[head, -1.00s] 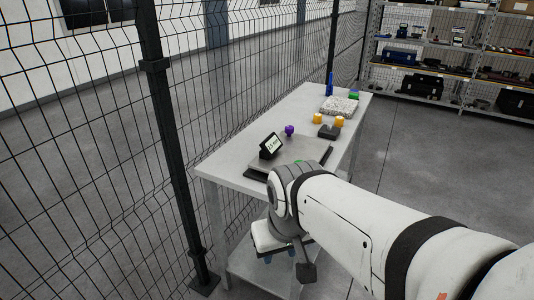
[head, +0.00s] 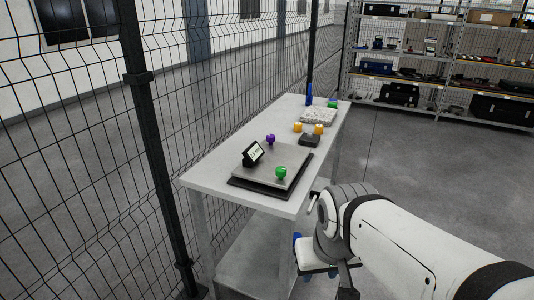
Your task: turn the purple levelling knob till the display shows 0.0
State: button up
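The purple levelling knob (head: 270,140) stands at the far edge of a grey levelling plate on the table. A small black display (head: 253,154) stands tilted at the plate's left side; its digits are too small to read surely. A green knob (head: 281,172) sits at the plate's near right corner. My gripper (head: 318,275) hangs low beside the table's right edge, well apart from the purple knob. It is partly hidden by my wrist, and its finger opening cannot be made out.
The grey plate (head: 290,157) lies on a dark base on the table (head: 210,177). Behind it are yellow knobs (head: 318,129) by a dark block (head: 309,140), a speckled slab (head: 319,116) and a blue upright item (head: 309,94). A wire fence (head: 160,130) runs along the left; floor at right is clear.

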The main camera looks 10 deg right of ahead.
aim_at(270, 139)
jog(key=i, duration=1)
jog(key=z, duration=0.05)
